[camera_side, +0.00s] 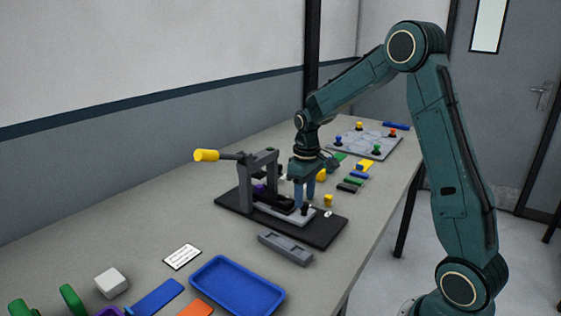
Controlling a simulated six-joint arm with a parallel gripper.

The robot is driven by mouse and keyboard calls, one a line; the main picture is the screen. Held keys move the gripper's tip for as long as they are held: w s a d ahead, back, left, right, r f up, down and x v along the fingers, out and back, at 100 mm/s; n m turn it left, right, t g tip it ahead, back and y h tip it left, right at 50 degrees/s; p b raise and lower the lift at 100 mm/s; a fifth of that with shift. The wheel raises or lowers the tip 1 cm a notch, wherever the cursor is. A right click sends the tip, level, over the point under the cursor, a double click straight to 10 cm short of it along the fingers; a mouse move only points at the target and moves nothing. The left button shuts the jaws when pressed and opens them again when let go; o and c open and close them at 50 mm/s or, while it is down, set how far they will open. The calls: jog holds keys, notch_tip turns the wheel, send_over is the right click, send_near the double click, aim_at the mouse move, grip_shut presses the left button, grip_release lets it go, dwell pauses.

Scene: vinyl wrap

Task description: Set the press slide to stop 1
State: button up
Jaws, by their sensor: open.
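The press (259,164) is a grey frame with a yellow-ended lever (206,155), standing on a black base plate (322,233). A dark slide (272,199) lies on a light grey track (284,216) and reaches under the press frame. A small dark knob (305,210) stands near the right end of the track. My gripper (304,203) points down over the right part of the track, its blue fingers apart, close to the knob. I cannot tell whether the fingers touch the knob or slide. Stop markings are too small to read.
A grey slotted block (285,249) lies in front of the base plate. A blue tray (237,286), white label card (183,257) and white block (111,283) are nearer. Several coloured blocks and a grey board (366,144) with knobs lie behind the gripper.

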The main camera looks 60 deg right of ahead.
notch_tip(320, 180, up, 12)
dwell(0.5)
jog(key=shift+a, duration=0.1)
jog(key=s+a+r+t, duration=0.3)
jog(key=s+a+r, duration=0.2)
jog(key=s+a, duration=0.55)
jog(key=s+a+f+t, duration=0.2)
jog(key=s+a, duration=0.3)
jog(key=s, duration=0.6)
jog(key=shift+s+a+f+t, duration=0.15)
jog(key=shift+s+f+t, duration=0.1)
jog(key=shift+f+t, duration=0.05)
